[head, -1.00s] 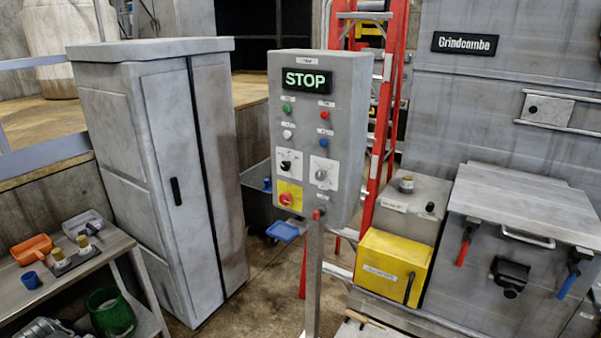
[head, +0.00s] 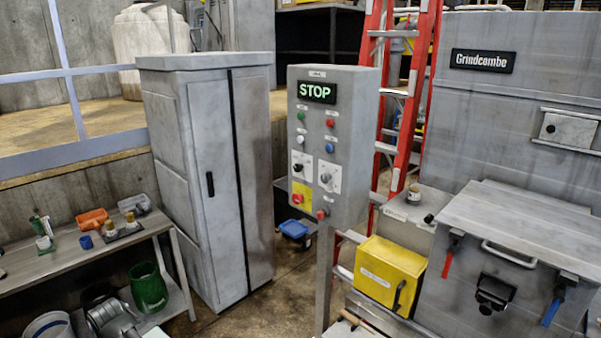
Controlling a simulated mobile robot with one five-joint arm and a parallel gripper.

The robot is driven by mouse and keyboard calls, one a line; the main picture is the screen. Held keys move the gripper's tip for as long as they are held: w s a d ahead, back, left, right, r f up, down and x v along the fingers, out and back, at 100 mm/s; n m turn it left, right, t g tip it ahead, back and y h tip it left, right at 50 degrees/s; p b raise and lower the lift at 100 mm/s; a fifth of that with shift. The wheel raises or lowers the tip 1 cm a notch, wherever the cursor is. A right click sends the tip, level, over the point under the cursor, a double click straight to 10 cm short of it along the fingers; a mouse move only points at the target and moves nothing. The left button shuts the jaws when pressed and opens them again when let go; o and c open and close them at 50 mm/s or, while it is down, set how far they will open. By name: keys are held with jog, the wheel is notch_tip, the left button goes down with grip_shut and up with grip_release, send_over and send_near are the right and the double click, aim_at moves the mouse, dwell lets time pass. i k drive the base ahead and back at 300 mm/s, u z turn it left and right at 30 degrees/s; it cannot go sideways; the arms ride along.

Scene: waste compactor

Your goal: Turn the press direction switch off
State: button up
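The grey control panel (head: 345,150) stands on a post in the middle of the head view, with a lit STOP display (head: 317,92) at its top. Below the display are green, red, white and blue buttons. Under them are two rotary switches on white plates, a black one (head: 299,167) at left and a grey one (head: 326,177) at right. Their labels are too small to read, so I cannot tell which is the press direction switch. A red button (head: 297,198) sits on a yellow plate below. My gripper is not in view.
A tall grey cabinet (head: 205,180) stands left of the panel. A workbench (head: 60,262) with tools is at the lower left. A red ladder (head: 405,90) is behind the panel. The grey compactor (head: 520,225) and a yellow box (head: 390,272) are at right. Some floor shows between cabinet and panel.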

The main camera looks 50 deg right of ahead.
aim_at(298, 167)
jog(key=z, duration=0.35)
jog(key=i, duration=1)
jog(key=u, duration=0.05)
